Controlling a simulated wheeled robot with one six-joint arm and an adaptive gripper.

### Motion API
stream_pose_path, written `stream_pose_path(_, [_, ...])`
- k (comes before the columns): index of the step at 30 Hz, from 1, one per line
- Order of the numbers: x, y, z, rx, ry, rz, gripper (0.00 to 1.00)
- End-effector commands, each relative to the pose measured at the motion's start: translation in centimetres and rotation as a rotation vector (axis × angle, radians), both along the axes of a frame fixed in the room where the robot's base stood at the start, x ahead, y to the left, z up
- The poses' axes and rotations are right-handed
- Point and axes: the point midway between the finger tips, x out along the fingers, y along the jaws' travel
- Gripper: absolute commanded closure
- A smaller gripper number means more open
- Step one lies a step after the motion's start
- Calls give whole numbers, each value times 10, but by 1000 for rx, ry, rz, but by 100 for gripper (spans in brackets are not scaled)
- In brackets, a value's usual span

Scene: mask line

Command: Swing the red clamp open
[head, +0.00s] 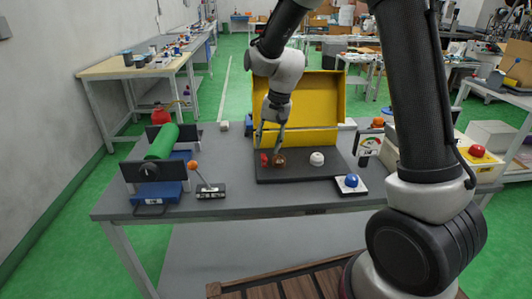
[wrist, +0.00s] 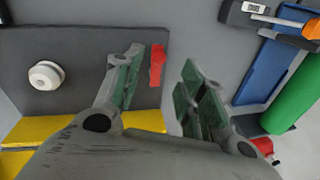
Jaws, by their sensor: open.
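The red clamp (head: 264,158) stands on a dark base plate on the table in the head view, partly hidden by my gripper (head: 270,147). In the wrist view the clamp (wrist: 157,66) is a narrow red bar between my spread fingers (wrist: 162,58), closer to the left finger. My gripper is open and points down over the plate. Whether a finger touches the clamp I cannot tell. A brown round piece (head: 279,160) shows beside the clamp in the head view.
A yellow panel (head: 297,105) stands upright behind the plate (head: 300,177). A white knob (head: 317,158) sits on the plate. A green roller (head: 162,141) and an orange-tipped lever (head: 193,165) stand to the left. A blue button (head: 351,181) is at right.

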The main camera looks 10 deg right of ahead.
Motion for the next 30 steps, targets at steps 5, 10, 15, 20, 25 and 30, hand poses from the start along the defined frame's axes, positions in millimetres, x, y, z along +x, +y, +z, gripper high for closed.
stream_pose_path(5, [-3,-7,38,0,-2,0,60])
stream_pose_path(10, [-4,-11,59,1,-1,0,60])
stream_pose_path(15, [-5,-12,66,-1,1,-1,60])
stream_pose_path(20, [-5,-12,65,-1,1,-1,60])
stream_pose_path(25, [-6,-12,65,-4,-2,41,60])
stream_pose_path(30, [-48,-31,52,-60,57,230,60])
